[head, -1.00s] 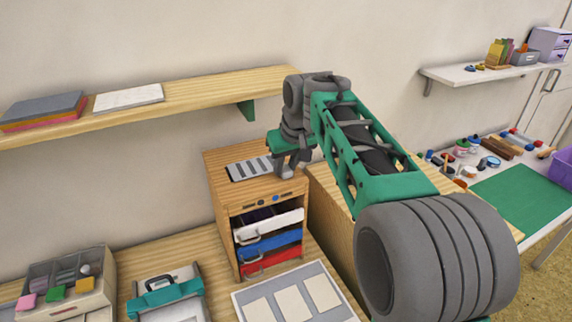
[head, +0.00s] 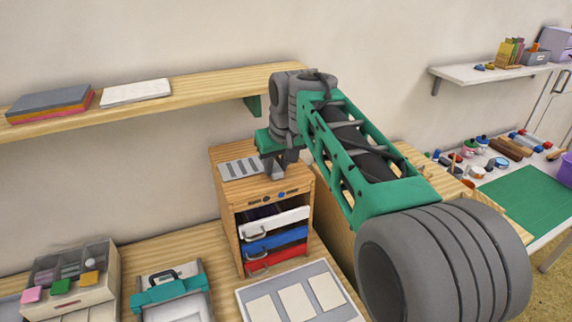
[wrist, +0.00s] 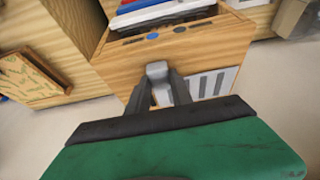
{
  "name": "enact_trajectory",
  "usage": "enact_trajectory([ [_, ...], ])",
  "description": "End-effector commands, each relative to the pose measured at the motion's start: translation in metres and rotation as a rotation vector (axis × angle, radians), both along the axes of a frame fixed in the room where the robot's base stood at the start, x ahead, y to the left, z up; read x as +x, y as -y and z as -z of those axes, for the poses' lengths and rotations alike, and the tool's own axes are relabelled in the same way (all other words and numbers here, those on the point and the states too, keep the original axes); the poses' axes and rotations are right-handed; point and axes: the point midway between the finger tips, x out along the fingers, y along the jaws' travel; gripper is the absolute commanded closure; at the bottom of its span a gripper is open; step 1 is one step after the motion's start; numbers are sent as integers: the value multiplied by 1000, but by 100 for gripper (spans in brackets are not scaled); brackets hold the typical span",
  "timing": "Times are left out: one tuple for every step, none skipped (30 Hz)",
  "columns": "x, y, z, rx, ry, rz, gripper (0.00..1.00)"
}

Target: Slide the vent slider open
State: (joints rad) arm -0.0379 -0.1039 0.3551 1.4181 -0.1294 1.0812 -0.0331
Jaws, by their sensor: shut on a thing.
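The vent slider is a light grey plate (head: 235,170) with dark slots, lying on top of the small wooden cabinet (head: 226,212). Its slots also show in the wrist view (wrist: 222,80), right of my fingers. A grey raised knob (wrist: 157,69) stands at one end of it. My gripper (head: 275,170) points down at the right end of the plate. In the wrist view my gripper's fingers (wrist: 160,88) are shut on the knob. In the head view the fingers partly hide the knob and the plate's right end.
The cabinet front has small round buttons and white, blue and red drawers (head: 272,238). A wooden shelf (head: 200,88) is on the wall behind, left of my wrist. A teal-clasped case (head: 168,290) and a compartment box (head: 70,280) stand on the bench at lower left.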

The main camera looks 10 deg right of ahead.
Motion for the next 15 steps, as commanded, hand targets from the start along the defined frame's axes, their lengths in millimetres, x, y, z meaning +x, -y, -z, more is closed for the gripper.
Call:
enact_trajectory([
  [0, 0, -1, 1, 3, 0, 100],
  [1, 0, -1, 1, 3, 0, 100],
  [1, 0, -1, 1, 3, 0, 100],
  [1, 0, -1, 1, 3, 0, 100],
  [1, 1, -1, 1, 3, 0, 100],
  [1, 1, -1, 0, 3, 1, 73],
  [1, 1, -1, 0, 3, 1, 70],
  [1, 1, -1, 0, 3, 1, 68],
  [1, 1, -1, 0, 3, 1, 65],
  [1, 1, -1, 0, 2, 1, 62],
  [0, 1, -1, 0, 2, 1, 60],
  [1, 1, -1, 0, 2, 1, 56],
  [0, 1, -1, 0, 2, 1, 54],
  [0, 1, -1, 0, 2, 1, 52],
  [0, 1, -1, 0, 1, 1, 51],
])
